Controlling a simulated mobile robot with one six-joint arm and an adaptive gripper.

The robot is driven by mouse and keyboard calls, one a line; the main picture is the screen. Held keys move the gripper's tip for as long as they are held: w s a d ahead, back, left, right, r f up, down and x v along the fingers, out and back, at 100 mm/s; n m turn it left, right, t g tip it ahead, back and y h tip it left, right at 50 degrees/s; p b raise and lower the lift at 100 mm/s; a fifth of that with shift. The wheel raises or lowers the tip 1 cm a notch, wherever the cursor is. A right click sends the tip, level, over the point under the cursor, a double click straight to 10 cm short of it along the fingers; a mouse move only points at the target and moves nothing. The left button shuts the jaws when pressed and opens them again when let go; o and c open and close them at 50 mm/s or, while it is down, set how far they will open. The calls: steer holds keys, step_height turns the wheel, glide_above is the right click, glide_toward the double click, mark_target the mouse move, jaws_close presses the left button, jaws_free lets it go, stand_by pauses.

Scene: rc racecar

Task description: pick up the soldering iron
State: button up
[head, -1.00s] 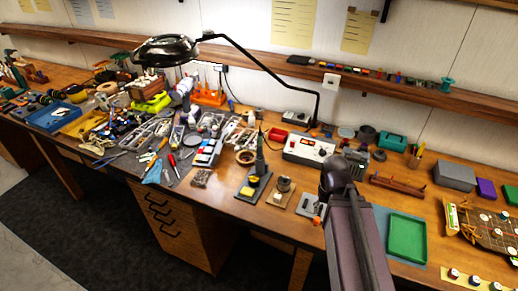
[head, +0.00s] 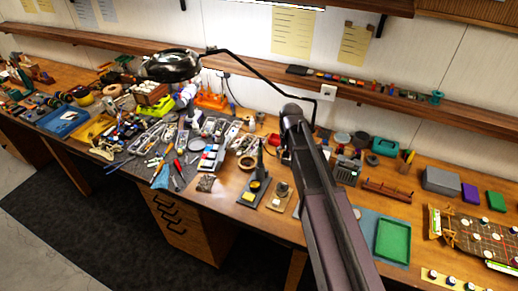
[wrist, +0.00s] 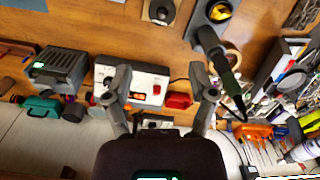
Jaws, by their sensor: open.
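The soldering iron (head: 260,158) stands upright in its holder (head: 257,186), which has a yellow sponge, near the middle of the bench. In the wrist view the iron (wrist: 217,62) shows as a dark handle with a cable, to the right of my gripper (wrist: 162,72). The holder (wrist: 205,20) is at the top edge there. My gripper is open and empty, with its two fingers apart in front of the white soldering station (wrist: 145,78). The iron is outside the fingers, close to the right one in the picture. In the head view my arm hides the gripper fingers and most of the station.
A magnifier lamp (head: 172,66) on a long bent arm reaches over the bench. Tools and parts crowd the left side of the bench. A small round item on a base (head: 281,191) stands right of the holder. A green tray (head: 393,240) lies at right.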

step_height(320, 180, up, 8)
steer(key=p, duration=0.6)
glide_above(260, 146)
steer(key=shift+w+d+f, duration=0.15)
steer(key=shift+w+f, duration=0.05)
steer(key=shift+w, duration=0.15)
steer(key=shift+w+a, duration=0.1)
steer(key=shift+a, duration=0.15)
steer(key=shift+f, duration=0.15)
step_height(260, 146, down, 8)
steer(key=b, duration=0.8)
steer(key=shift+f, duration=0.2)
steer(key=shift+b, duration=0.3)
steer(key=shift+d+f+b, duration=0.15)
steer(key=shift+f+b, duration=2.4)
jaws_close()
